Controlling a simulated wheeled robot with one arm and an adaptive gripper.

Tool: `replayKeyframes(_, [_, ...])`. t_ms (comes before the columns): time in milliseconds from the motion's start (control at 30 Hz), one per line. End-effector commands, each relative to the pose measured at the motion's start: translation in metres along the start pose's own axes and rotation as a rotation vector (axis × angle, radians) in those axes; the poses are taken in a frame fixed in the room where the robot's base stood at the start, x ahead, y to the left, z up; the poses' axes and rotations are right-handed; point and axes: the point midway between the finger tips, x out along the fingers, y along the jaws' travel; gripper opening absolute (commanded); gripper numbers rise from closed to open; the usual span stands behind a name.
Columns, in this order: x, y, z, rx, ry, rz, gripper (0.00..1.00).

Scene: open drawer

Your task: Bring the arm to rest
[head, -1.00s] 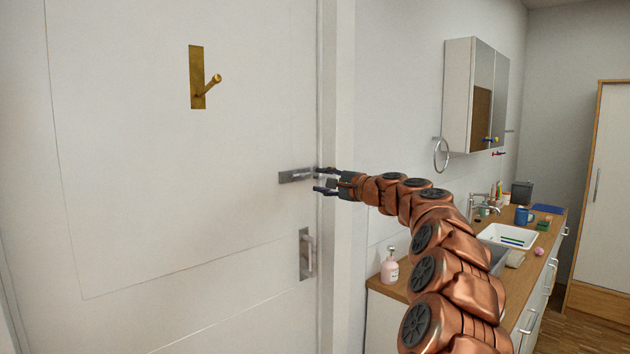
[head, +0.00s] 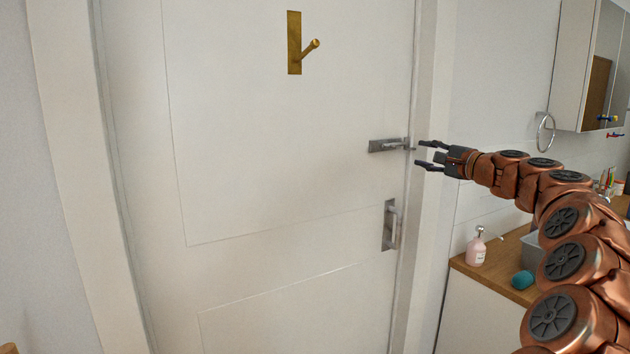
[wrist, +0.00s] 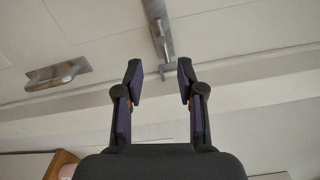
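My arm reaches in from the right in the head view, and my gripper (head: 432,156) is level with the door handle. The gripper is open and empty, its two fingers apart; they also show spread in the wrist view (wrist: 159,80). In the wrist view the lever handle (wrist: 160,30) is ahead of the gap between the fingers. The fingers look apart from it.
A pull handle (head: 390,225) sits lower on the door, and a brass hook (head: 295,43) higher up. A counter (head: 505,268) at the right holds a pink soap bottle (head: 476,247) and a teal object (head: 522,280). A wall cabinet (head: 585,60) and a towel ring (head: 545,132) are above.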

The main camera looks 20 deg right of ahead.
Motion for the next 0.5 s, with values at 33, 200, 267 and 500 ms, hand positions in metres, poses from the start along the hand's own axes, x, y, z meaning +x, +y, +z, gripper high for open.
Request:
replayKeyframes(33, [0.000, 0.000, 0.001, -0.001, -0.001, 0.001, 0.38])
replayKeyframes(200, [0.010, 0.009, 0.035, -0.029, -0.055, 0.049, 0.38])
replayKeyframes(267, [0.016, 0.017, 0.061, -0.053, -0.096, 0.088, 0.38])
replayKeyframes(500, [0.022, 0.074, 0.196, -0.209, -0.306, 0.308, 0.38])
